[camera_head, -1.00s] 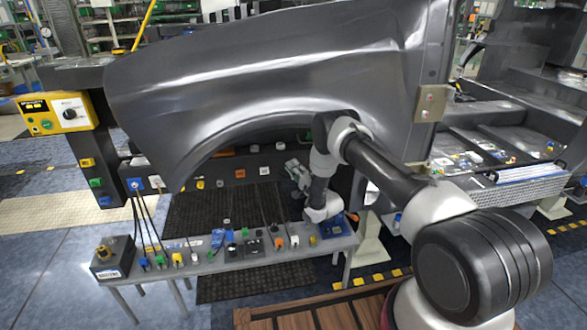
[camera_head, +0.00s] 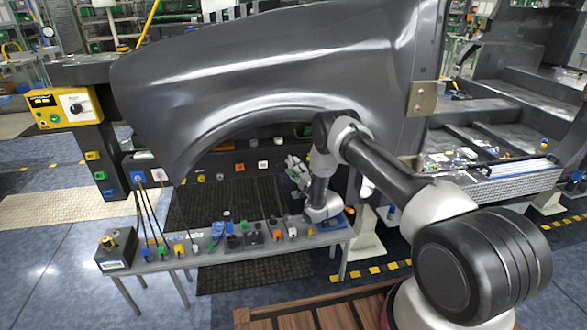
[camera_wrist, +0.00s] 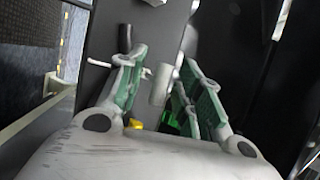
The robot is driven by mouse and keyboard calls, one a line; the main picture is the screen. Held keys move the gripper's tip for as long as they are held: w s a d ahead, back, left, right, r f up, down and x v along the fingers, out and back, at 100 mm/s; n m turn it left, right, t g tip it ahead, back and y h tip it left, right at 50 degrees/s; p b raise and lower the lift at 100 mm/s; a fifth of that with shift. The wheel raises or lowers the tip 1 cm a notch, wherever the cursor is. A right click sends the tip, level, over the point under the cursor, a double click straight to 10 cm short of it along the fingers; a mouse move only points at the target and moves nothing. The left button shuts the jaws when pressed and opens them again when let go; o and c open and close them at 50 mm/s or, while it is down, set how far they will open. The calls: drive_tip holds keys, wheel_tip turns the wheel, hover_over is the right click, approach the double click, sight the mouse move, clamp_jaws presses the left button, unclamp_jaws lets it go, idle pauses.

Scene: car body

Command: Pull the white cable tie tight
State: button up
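My gripper (camera_wrist: 163,62) points away from the wrist camera, its two green-padded fingers apart with a gap between the tips. In the head view my gripper (camera_head: 294,170) is small, below the wheel arch of the dark fender (camera_head: 270,75) and above the bench. A thin white strip (camera_wrist: 98,62), perhaps the white cable tie, sticks out left of the left finger in the wrist view. Part of it is hidden behind that finger. A blurred pale grey cylinder (camera_wrist: 160,85) shows between the fingers. I cannot tell whether anything touches the pads.
A low grey bench (camera_head: 265,250) with several coloured connectors stands under the fender. A yellow control box (camera_head: 60,108) is at the left. A dark upright panel (camera_wrist: 150,30) stands close in front of my gripper. A wooden pallet (camera_head: 320,315) lies on the floor in front.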

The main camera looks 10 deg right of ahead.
drive_tip(key=v, duration=1.2)
